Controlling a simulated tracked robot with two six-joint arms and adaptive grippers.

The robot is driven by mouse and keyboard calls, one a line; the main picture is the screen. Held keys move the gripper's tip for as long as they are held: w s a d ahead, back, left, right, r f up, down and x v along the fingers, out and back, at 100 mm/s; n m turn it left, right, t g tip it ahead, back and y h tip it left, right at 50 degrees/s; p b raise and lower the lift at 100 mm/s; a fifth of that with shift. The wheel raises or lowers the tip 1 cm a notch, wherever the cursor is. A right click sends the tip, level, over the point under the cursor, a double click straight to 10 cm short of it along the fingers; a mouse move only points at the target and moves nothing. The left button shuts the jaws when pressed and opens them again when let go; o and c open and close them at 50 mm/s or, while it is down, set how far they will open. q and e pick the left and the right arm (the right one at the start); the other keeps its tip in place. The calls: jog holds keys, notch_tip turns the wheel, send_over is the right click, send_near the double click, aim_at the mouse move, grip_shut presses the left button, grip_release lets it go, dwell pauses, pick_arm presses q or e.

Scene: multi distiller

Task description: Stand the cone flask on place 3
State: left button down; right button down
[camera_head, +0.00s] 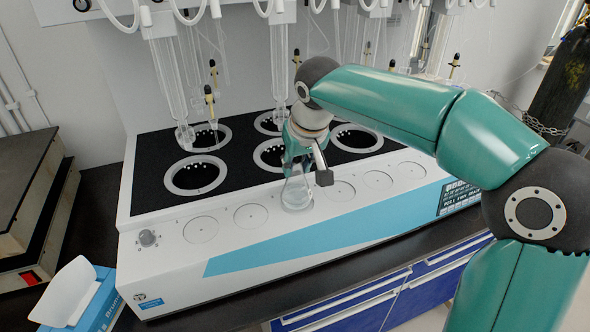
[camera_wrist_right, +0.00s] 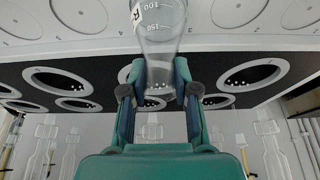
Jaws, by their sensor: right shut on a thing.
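The clear glass cone flask (camera_head: 297,195) is upright at the front ledge of the white distiller (camera_head: 165,270). It covers the third round place from the left; whether its base touches the ledge, I cannot tell. In the right wrist view the flask (camera_wrist_right: 158,25) shows white volume marks, with its base cut off by the top edge. My right gripper (camera_head: 299,165) is shut on the flask's neck, with one finger on each side (camera_wrist_right: 160,92). My left gripper is not in view.
Flat round places (camera_head: 201,229), (camera_head: 250,215) and (camera_head: 341,191) beside the flask are empty. Behind are black heating wells (camera_head: 196,175) with hanging glassware (camera_head: 170,80) above. A blue-and-white box (camera_head: 85,295) stands at lower left.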

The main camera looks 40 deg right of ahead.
jog(key=shift+f, duration=0.5)
jog(key=c, duration=0.8)
grip_release()
jog(key=shift+c, duration=0.2)
jog(key=shift+r, duration=0.15)
jog(key=p+v, duration=0.1)
jog(key=v, duration=1)
jog(key=shift+s+r, duration=0.3)
jog(key=shift+r, duration=0.05)
jog(key=shift+a, duration=0.1)
